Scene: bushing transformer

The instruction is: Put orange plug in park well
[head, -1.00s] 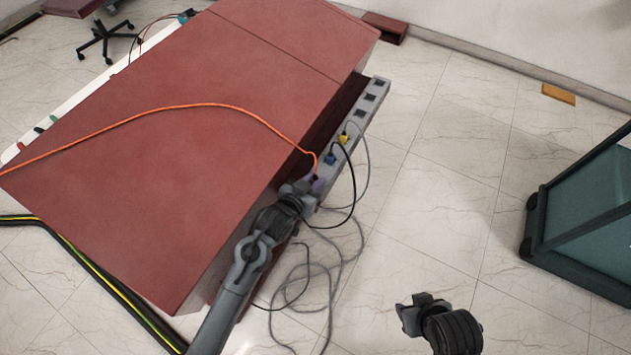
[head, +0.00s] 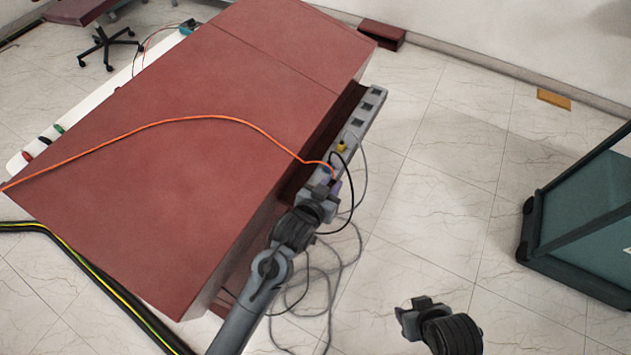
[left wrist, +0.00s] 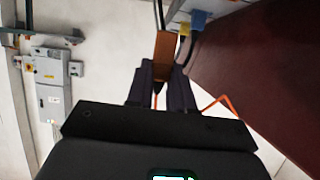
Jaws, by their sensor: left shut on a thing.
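The orange plug (left wrist: 164,47) is between the fingers of my left gripper (left wrist: 163,78) in the left wrist view, with the fingers shut on it. In the head view, my left gripper (head: 329,186) is beside the grey strip, and the orange cable (head: 250,122) runs across the red cabinet top to it. The gripper hides most of the plug there. The grey strip (head: 352,130) has several dark square wells (head: 365,106) toward its far end. Which one is the park well is not marked. My right gripper (head: 415,312) is low at the right, apart from everything; its jaw state is unclear.
A yellow plug (head: 341,147) sits in the strip, and a blue plug (left wrist: 199,18) is close by in the left wrist view. Black and grey cables (head: 352,205) loop beside the strip. The red cabinet (head: 200,160) borders it.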

